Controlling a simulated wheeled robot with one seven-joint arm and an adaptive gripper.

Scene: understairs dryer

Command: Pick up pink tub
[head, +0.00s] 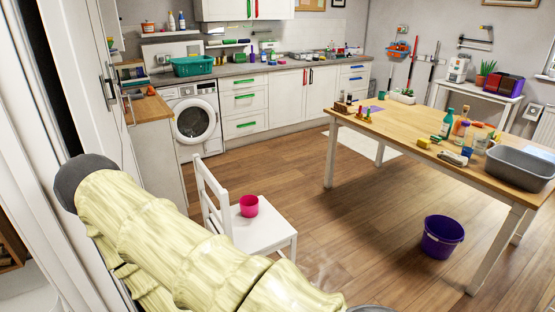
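The pink tub (249,206) stands upright on the seat of a white chair (268,231), near the chair's backrest. Its open top faces up. My arm, in a pale yellow cover, crosses the lower left of the head view in front of part of the chair. My gripper is not visible; the arm runs down out of the bottom of the picture. Nothing is seen touching the tub.
A wooden table (408,130) with bottles and a grey basin (521,168) stands at right. A purple bucket (442,237) is on the floor by it. A washing machine (194,120) and counter line the back. Wooden floor (275,165) lies clear between chair and table.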

